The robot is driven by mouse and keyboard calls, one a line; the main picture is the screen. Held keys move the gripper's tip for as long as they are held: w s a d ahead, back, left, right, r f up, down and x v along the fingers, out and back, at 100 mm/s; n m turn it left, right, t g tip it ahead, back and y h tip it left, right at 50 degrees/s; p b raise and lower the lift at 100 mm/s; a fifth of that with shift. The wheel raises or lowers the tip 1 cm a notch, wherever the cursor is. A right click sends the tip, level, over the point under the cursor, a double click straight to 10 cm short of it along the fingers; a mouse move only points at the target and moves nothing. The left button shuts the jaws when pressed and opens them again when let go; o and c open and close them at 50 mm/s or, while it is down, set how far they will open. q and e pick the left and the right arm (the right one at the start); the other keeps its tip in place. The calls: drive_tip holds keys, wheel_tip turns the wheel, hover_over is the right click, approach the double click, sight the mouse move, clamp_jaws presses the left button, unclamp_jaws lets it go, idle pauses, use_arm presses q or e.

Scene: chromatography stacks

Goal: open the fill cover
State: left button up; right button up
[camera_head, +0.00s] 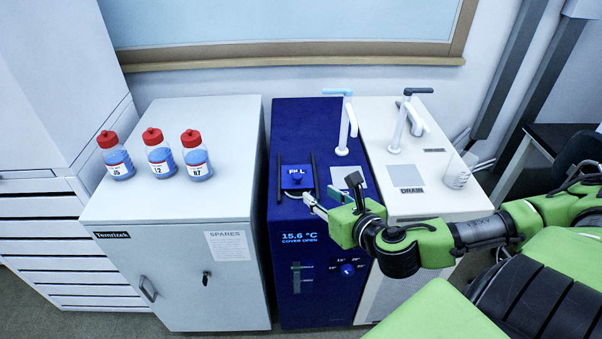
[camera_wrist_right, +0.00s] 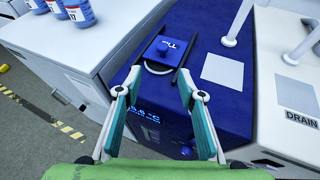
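The unit's display (camera_head: 299,237) reads "15.6 °C" and "COVER OPEN". In the head view the right gripper (camera_head: 318,203) is above the unit's front edge. My left gripper is not in view.
A white unit marked "DRAIN" (camera_head: 431,203) with taps stands close on the right. A blue-handled tap (camera_head: 343,130) rises behind the cover. A grey cabinet (camera_head: 172,232) on the left carries three red-capped bottles (camera_head: 159,155).

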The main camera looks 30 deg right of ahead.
sight(299, 177)
drive_tip(key=shift+n, duration=0.3)
drive_tip(key=x, duration=1.3)
drive_tip(key=shift+w+d+r+p, duration=0.1)
drive_tip(key=shift+w+d+p, duration=0.2)
drive_tip(key=shift+d+p, duration=0.1)
